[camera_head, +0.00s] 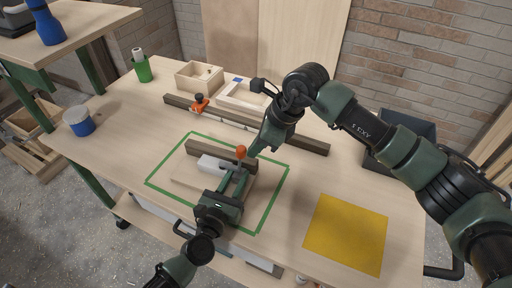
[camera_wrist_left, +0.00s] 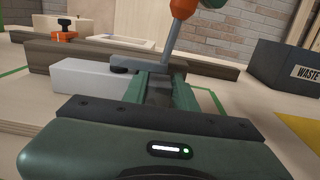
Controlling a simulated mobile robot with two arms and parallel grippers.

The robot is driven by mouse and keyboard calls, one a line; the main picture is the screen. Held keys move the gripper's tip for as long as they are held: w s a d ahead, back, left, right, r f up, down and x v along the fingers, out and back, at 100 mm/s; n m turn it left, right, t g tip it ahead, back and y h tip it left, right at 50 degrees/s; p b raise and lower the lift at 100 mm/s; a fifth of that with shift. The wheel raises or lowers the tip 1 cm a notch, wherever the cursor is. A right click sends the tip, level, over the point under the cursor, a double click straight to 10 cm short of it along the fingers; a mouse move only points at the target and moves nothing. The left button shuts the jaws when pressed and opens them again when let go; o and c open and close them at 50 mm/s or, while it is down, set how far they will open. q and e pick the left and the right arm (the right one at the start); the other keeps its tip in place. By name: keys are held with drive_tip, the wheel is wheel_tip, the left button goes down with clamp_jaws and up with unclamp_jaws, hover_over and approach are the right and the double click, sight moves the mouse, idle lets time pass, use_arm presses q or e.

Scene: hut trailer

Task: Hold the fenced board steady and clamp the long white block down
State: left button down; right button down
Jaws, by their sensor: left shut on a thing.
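The fenced board (camera_head: 184,181) lies inside a green tape outline, its dark brown fence (camera_head: 220,152) along the far side. The long white block (camera_head: 209,163) lies against the fence; it also shows in the left wrist view (camera_wrist_left: 90,80). A grey clamp (camera_wrist_left: 150,65) with an upright orange handle (camera_head: 241,152) reaches over the block; whether its black tip presses on it is unclear. My left gripper (camera_head: 236,179) is shut at the near side, apparently around the clamp's grey lower part; its fingertips are partly hidden. My right gripper (camera_head: 253,152) is beside the orange handle; its finger gap is hidden.
Behind lie a long brown rail (camera_head: 312,145) with an orange clamp (camera_head: 199,103), a wooden box (camera_head: 187,84) and a green cup (camera_head: 143,70). A yellow mat (camera_head: 346,235) is at front right, a dark waste bin (camera_head: 415,130) at back right.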

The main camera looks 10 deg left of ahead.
use_arm(q)
drive_tip(key=shift+s+d, duration=0.1)
drive_tip(key=shift+d, duration=0.2)
use_arm(e)
drive_tip(key=shift+a+r, duration=0.15)
drive_tip(key=shift+a, duration=0.1)
use_arm(q)
drive_tip(key=shift+a, duration=0.2)
use_arm(e)
drive_tip(key=d+r, duration=0.8)
drive_tip(key=shift+s+r, duration=0.25)
drive_tip(key=shift+s, duration=0.05)
use_arm(q)
drive_tip(key=c, duration=1)
unclamp_jaws()
drive_tip(key=shift+c, duration=0.2)
